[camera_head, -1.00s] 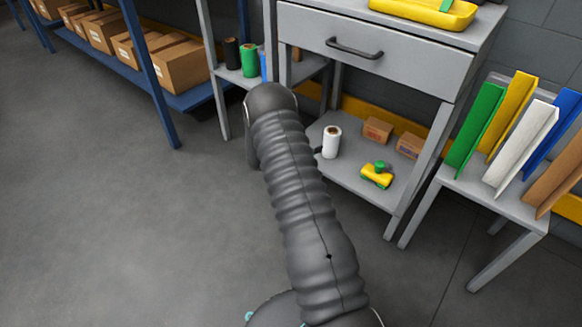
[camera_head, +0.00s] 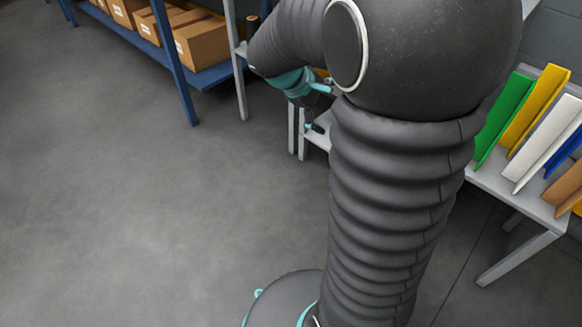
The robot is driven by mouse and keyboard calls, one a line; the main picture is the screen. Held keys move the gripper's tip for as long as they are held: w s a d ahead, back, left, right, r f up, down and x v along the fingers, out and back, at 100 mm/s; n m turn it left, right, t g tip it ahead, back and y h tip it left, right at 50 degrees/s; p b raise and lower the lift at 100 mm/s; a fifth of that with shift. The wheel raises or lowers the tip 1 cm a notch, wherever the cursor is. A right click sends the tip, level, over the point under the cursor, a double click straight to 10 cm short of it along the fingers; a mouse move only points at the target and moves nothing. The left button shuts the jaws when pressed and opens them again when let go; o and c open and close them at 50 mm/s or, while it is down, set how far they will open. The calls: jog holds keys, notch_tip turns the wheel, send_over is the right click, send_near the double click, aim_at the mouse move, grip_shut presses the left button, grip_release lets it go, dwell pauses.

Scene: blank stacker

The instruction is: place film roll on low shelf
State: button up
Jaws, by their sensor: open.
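My gripper (camera_head: 316,114) is at the left front corner of the grey workbench's low shelf (camera_head: 320,141), partly covered by my arm. Its small dark fingers are apart, and I see nothing held between them. Only a small left corner of the low shelf shows. No film roll can be seen now; my arm covers most of the shelf and the side stand where rolls stood a second ago.
A blue rack (camera_head: 178,70) with cardboard boxes (camera_head: 203,44) stands at the upper left. A grey side table (camera_head: 520,198) with coloured angled panels (camera_head: 505,118) stands at the right. The floor (camera_head: 150,220) at left is clear.

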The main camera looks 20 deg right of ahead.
jog(key=s+a+r+m+t+y, duration=0.2)
jog(key=s+a+m+y, duration=0.1)
jog(key=s+a, duration=0.5)
jog(key=s+a+r+m+t+y, duration=0.3)
jog(key=s+a+y, duration=0.1)
jog(key=s+a, duration=0.5)
jog(key=shift+s+y, duration=0.2)
jog(key=shift+y, duration=0.2)
